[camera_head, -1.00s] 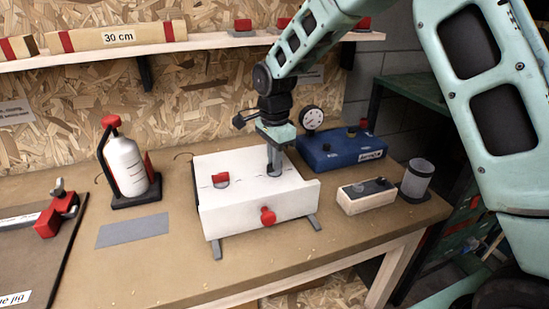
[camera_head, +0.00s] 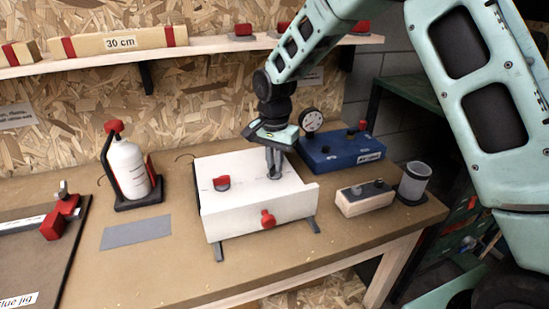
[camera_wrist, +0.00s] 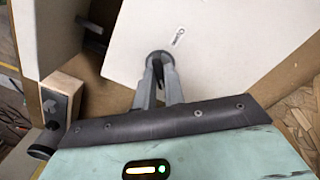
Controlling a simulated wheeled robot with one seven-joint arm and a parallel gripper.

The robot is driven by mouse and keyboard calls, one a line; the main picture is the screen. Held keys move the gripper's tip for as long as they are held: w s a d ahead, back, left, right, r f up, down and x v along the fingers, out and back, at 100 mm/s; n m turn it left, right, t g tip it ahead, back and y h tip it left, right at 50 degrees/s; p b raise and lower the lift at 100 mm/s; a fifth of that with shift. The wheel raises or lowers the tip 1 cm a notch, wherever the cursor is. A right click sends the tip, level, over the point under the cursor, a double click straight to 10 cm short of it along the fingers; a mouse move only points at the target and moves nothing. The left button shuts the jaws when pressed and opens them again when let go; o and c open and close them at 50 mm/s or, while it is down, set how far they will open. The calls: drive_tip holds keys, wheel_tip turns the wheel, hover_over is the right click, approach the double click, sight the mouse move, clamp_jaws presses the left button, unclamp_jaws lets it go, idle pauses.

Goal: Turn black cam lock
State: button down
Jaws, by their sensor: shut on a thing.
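The white box (camera_head: 260,230) stands on the workbench, with a red cam lock (camera_head: 222,183) on the left of its top and a red knob (camera_head: 267,219) on its front. My gripper (camera_head: 274,176) points down at the right part of the top, its fingers shut on the black cam lock. In the wrist view my gripper (camera_wrist: 160,72) has its fingertips close together at the dark round end of the black cam lock (camera_wrist: 159,56), beside a small printed mark on the white panel. The fingers hide most of this lock.
A blue case (camera_head: 340,153) with a gauge stands behind right of the box. A small wooden block with black knobs (camera_head: 364,198) and a grey cup (camera_head: 415,181) are at right. A white bottle (camera_head: 127,168) stands at left. A shelf (camera_head: 200,45) runs above.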

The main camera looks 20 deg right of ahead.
drive_tip(key=n+p, duration=0.1)
drive_tip(key=n, duration=0.2)
drive_tip(key=shift+r+n, duration=0.1)
drive_tip(key=shift+n, duration=0.3)
drive_tip(key=n+p, duration=0.1)
drive_tip(key=n, duration=0.2)
drive_tip(key=shift+n, duration=0.3)
drive_tip(key=n+p, duration=0.2)
drive_tip(key=n, duration=0.4)
drive_tip(key=n+p, duration=0.2)
drive_tip(key=n, duration=0.4)
drive_tip(key=shift+n, duration=0.3)
drive_tip(key=n+p, duration=0.2)
drive_tip(key=n, duration=0.3)
drive_tip(key=shift+n, duration=0.3)
drive_tip(key=c, duration=1.5)
unclamp_jaws()
